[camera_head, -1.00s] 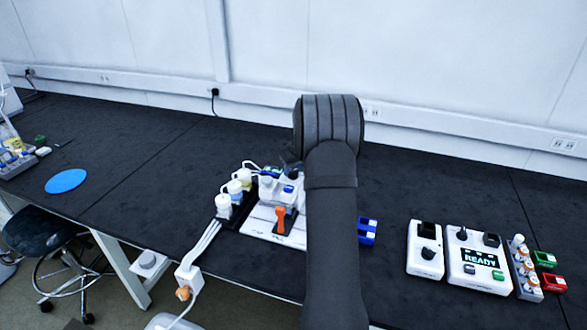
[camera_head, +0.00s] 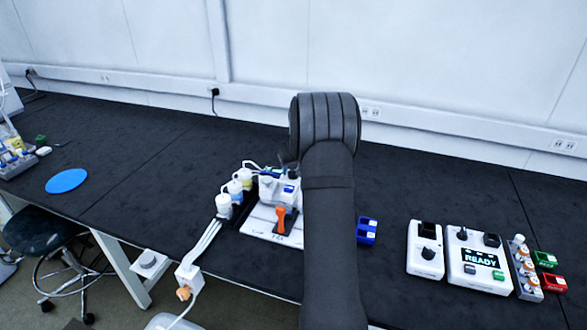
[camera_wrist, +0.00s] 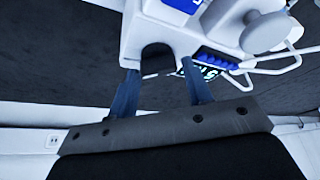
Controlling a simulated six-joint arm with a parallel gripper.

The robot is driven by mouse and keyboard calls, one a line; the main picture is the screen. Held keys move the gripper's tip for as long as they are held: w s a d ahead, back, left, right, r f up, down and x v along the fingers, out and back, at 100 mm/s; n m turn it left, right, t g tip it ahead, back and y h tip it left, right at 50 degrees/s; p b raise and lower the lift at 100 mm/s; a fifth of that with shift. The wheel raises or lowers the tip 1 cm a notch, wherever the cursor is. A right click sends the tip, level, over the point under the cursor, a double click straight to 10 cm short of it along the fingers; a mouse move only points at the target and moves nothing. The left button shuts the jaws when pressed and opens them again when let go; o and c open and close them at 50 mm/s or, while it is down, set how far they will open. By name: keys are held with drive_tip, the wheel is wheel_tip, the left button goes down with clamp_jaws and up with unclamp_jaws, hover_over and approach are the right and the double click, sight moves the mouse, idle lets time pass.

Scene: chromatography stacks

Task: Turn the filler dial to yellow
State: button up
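The filler (camera_head: 262,222) is a white machine with an orange lever, on the bench left of my arm in the head view. Capped bottles and tubes stand at its left side. In the wrist view, its white body (camera_wrist: 190,40) fills the upper part. A dark knob, seemingly the dial (camera_wrist: 157,60), projects from it. My gripper (camera_wrist: 160,80) has two bluish fingers apart, one on each side of the knob. The left finger is very near it, and I cannot tell whether it touches. No colour marks by the knob can be read. My arm hides part of the filler in the head view.
A blue block (camera_head: 366,231) sits right of my arm. Farther right are a small white device (camera_head: 425,262) and a white unit whose screen (camera_head: 480,258) reads READY. A blue disc (camera_head: 66,181) lies at the left. The bench behind the filler is clear.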

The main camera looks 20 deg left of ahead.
drive_tip(key=shift+o, duration=0.9)
drive_tip(key=v, duration=1.7)
drive_tip(key=shift+r, duration=0.15)
drive_tip(key=shift+s, duration=0.1)
drive_tip(key=x, duration=1.7)
drive_tip(key=shift+f, duration=0.2)
